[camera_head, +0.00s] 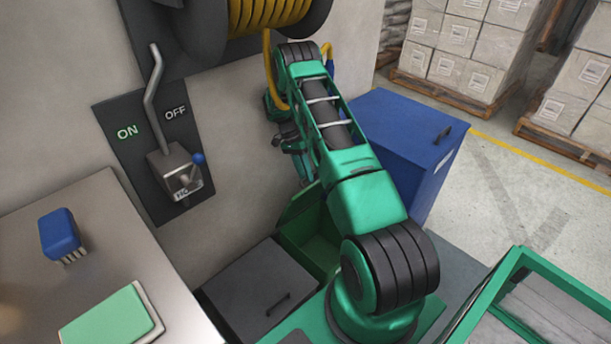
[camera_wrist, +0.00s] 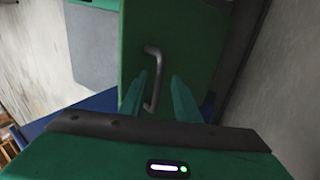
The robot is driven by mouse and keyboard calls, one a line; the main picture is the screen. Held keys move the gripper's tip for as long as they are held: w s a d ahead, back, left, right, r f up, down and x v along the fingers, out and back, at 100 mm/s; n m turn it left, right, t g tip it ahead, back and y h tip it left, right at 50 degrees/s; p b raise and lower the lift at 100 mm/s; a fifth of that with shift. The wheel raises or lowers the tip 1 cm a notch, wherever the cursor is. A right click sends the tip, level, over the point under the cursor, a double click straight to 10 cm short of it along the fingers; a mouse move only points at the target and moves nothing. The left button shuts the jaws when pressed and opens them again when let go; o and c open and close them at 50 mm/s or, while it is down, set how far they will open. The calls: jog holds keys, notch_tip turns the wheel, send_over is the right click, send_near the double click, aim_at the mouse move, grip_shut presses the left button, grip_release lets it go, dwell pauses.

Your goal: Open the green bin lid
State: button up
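The green bin (camera_head: 312,240) stands beside the wall in the head view, behind my arm. Part of its green inside shows, so it looks at least partly open; how its lid sits is hidden by my arm. In the wrist view a green panel (camera_wrist: 192,30), which looks like the lid, fills the middle and bears a dark grey bar handle (camera_wrist: 154,75). My gripper (camera_wrist: 163,92) has its two green fingers apart, with the lower part of the handle between them. A gap shows beside the right finger. I cannot tell whether either finger touches the handle.
A dark grey-lidded bin (camera_head: 262,290) stands at the near left of the green bin, and a blue bin (camera_head: 405,140) on its far right. A wall switch lever (camera_head: 153,90) and a hose reel (camera_head: 265,15) are close by. The floor at right (camera_head: 530,195) is clear.

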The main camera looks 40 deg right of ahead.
jog(key=s+a+r, duration=0.1)
jog(key=a+r, duration=0.9)
jog(key=a, duration=0.1)
jog(key=shift+s+a+r, duration=0.2)
jog(key=shift+a+r, duration=0.15)
jog(key=shift+s, duration=0.1)
